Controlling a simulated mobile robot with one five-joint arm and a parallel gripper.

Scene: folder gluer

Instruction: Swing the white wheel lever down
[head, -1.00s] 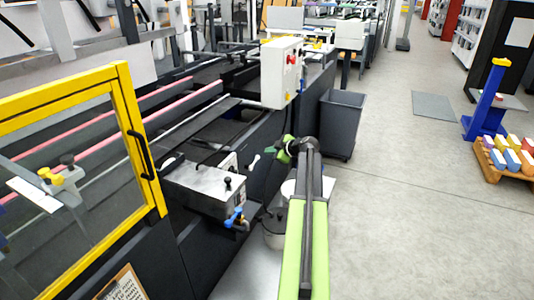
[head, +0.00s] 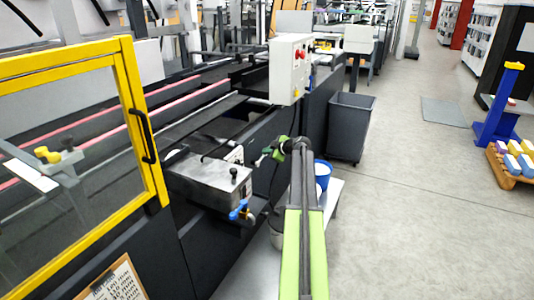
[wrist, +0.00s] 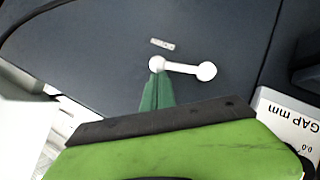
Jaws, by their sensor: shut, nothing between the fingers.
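The white wheel lever (wrist: 182,68) is on the dark machine panel in the wrist view. It has a round hub at the left and a round knob at the right end, with the arm lying nearly level in the picture. A small light label sits just above the hub. My gripper (wrist: 156,76) is shut and empty, its green fingertips right at the hub's lower edge. I cannot tell whether they touch it. In the head view my gripper (head: 266,154) is against the machine side, and the lever is small and hard to make out there.
A metal box with a black knob (head: 210,180) and a blue-handled valve (head: 240,211) jut out left of my arm. A white control box (head: 289,70) hangs above. Open floor lies right.

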